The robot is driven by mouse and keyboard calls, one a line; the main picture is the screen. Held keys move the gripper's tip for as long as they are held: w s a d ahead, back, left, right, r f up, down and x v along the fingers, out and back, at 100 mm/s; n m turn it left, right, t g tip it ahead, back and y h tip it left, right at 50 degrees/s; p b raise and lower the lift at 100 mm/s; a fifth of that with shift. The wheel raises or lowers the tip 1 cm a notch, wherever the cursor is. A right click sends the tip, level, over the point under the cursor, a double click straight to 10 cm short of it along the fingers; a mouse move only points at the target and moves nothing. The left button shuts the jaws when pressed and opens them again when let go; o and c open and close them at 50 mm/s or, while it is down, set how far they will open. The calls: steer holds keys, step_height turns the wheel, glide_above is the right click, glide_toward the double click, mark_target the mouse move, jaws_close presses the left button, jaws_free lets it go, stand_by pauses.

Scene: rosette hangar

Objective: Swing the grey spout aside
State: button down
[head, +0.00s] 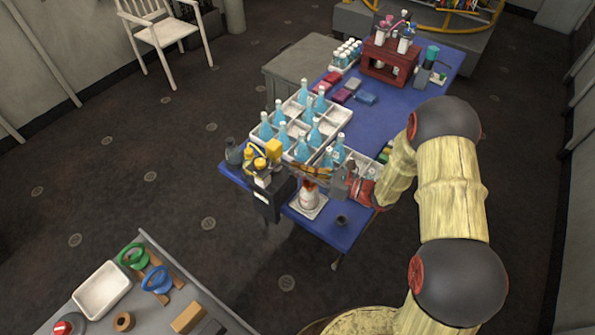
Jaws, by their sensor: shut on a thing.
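A dark dispenser-like unit with yellow parts on top (266,190) stands at the near left edge of the blue table (395,118). A thin greyish arm, which looks like the grey spout (303,172), reaches right from it toward my gripper, above a white and orange vessel (309,193) on a pale square base. My gripper (338,181) comes in from the right, low over the near end of the table. It is shut on what looks like the spout's end. The fingers hide the contact, and the details are small.
White divided trays (335,118) with several blue bottles stand just behind my gripper. A small dark cup (341,221) is at the near table edge. A red-brown rack (390,62) stands farther back. A grey bench (150,300) with rings and a white tray is at lower left.

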steer(key=shift+w+d+n+g, duration=0.15)
steer(key=shift+w+n+g, duration=0.2)
steer(key=shift+n+g, duration=0.2)
steer(key=c, duration=2)
jaws_free()
steer(key=v, duration=1.2)
steer(key=shift+f, duration=0.25)
